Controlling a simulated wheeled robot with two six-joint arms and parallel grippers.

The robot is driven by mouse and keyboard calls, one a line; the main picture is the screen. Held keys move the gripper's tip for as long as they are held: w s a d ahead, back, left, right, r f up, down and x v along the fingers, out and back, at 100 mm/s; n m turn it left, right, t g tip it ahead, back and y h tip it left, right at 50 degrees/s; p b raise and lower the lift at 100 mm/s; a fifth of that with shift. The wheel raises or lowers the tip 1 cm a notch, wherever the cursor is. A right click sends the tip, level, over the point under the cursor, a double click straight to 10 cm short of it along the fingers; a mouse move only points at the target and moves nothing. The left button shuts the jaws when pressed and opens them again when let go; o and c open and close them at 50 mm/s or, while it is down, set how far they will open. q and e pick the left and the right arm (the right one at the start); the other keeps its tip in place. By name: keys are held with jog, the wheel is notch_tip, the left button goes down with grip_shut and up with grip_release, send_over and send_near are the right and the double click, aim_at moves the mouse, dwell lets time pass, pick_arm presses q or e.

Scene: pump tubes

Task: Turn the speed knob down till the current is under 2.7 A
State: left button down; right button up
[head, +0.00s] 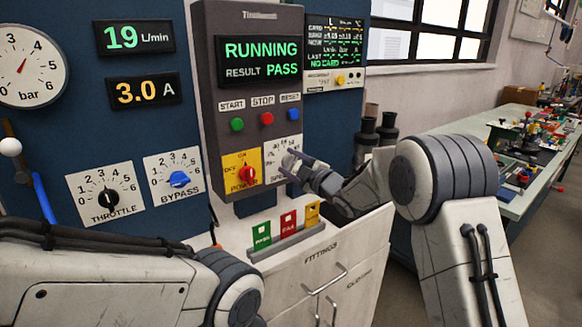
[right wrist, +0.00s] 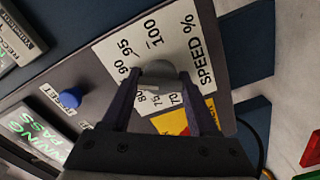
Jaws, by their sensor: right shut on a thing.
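The grey speed knob (right wrist: 158,70) sits on a white SPEED % plate (right wrist: 112,50) marked from 70 to 100. My right gripper (right wrist: 160,88) is shut on the knob, one dark finger on each side. In the head view my right gripper (head: 290,164) reaches the plate from the right and largely hides the knob. Where the knob's pointer stands is hard to tell. The current display (head: 143,92) reads 3.0 A. My left arm crosses the lower left, and its gripper is out of view.
The red power knob (head: 246,175) on its yellow plate is close left of my right gripper. START, STOP and RESET buttons (head: 290,114) sit above. The flow display (head: 133,37) reads 19 L/min. Green, red and yellow tags (head: 288,222) stand in a holder below.

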jog(key=o, duration=1.4)
jog(key=b+v, duration=0.1)
jog(key=v, duration=0.9)
jog(key=shift+s+d, duration=0.15)
jog(key=shift+d, duration=0.05)
